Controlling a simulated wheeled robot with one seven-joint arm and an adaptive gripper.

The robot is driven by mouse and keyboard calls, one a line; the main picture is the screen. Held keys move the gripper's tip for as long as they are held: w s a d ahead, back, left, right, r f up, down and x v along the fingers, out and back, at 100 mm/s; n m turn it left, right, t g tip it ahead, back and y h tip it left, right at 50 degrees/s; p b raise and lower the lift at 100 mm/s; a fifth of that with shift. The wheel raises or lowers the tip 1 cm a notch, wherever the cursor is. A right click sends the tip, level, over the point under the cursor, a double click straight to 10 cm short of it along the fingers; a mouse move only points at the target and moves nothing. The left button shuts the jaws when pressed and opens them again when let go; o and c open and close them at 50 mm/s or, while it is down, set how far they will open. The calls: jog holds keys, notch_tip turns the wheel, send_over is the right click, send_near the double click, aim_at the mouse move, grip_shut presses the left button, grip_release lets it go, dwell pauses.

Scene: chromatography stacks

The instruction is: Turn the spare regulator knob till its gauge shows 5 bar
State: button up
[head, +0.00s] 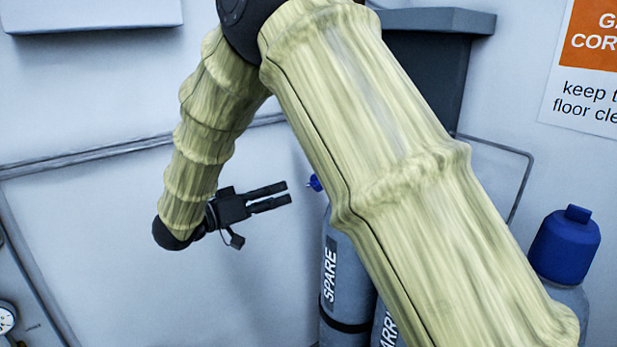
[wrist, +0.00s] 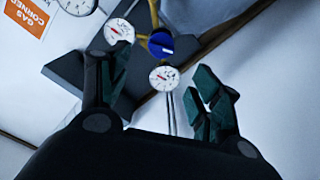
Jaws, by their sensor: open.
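The spare cylinder (head: 342,268), grey with a "SPARE" label, stands upright and is partly hidden behind my arm. A blue regulator knob (head: 315,183) shows above it. My gripper (head: 288,193) is open and empty, to the left of the knob and apart from it, with its fingers pointing towards it. In the wrist view the blue knob (wrist: 160,43) lies ahead, between and beyond the fingertips (wrist: 160,68). A white gauge (wrist: 118,31) is beside the knob, and another gauge (wrist: 164,78) is below it. Both have red needles; their readings are too small to tell.
A second cylinder (head: 388,330), its label partly covered, stands right of the spare one, behind my arm. A blue-capped vessel (head: 565,245) is at the right. A gas corner sign (head: 585,65) hangs on the wall. The space left of the spare cylinder is free.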

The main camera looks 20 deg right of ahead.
jog(key=p+x, duration=0.5)
jog(key=x, duration=0.5)
jog(key=shift+d, duration=0.3)
jog(key=shift+w+f, duration=0.15)
jog(key=c, duration=1)
jog(key=shift+c, duration=0.2)
jog(key=shift+f+b, duration=0.1)
jog(key=shift+b, duration=0.3)
